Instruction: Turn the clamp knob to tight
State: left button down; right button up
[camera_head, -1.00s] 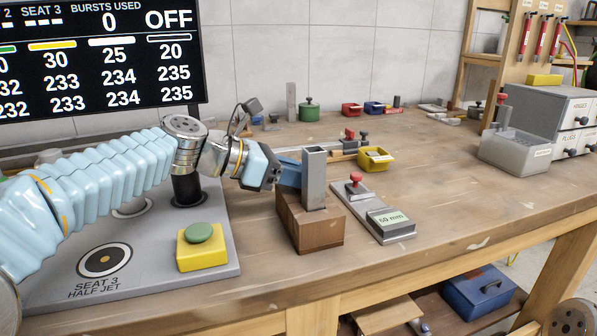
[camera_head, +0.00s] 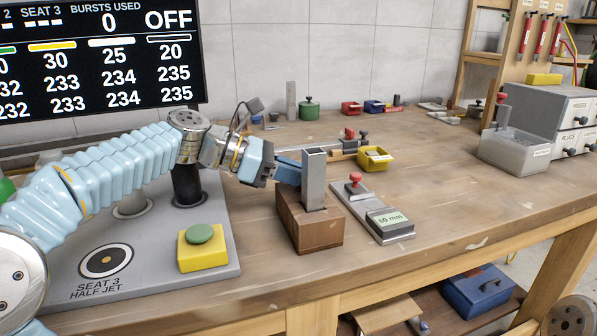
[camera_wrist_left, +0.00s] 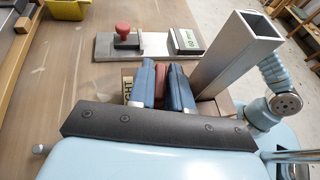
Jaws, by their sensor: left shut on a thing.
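My left gripper (camera_head: 290,172) reaches in from the left to the square metal post (camera_head: 314,178), which stands upright in a brown wooden block (camera_head: 312,232). In the left wrist view its two blue fingers (camera_wrist_left: 170,88) are shut on a dark red piece (camera_wrist_left: 173,82), which I take to be the clamp knob. The knob is hidden behind the fingers in the head view. A label (camera_wrist_left: 128,88) beside the fingers shows the letters "GHT", the rest covered. The post (camera_wrist_left: 234,55) is just right of the fingers there. My right gripper is not in view.
A grey plate with a red knob (camera_head: 355,178) and a "60 mm" block (camera_head: 390,222) lies right of the wooden block. A yellow button box (camera_head: 202,248) is at the left front. A yellow bin (camera_head: 375,158) stands behind. The table's right middle is clear.

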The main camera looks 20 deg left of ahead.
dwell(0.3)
pick_arm(q)
jog(key=c, duration=1.1)
grip_release()
jog(key=shift+c, duration=0.2)
jog(key=shift+a, duration=0.1)
jog(key=v, duration=0.7)
jog(key=shift+a, duration=0.2)
jog(key=shift+r, duration=0.15)
jog(key=shift+c, duration=0.4)
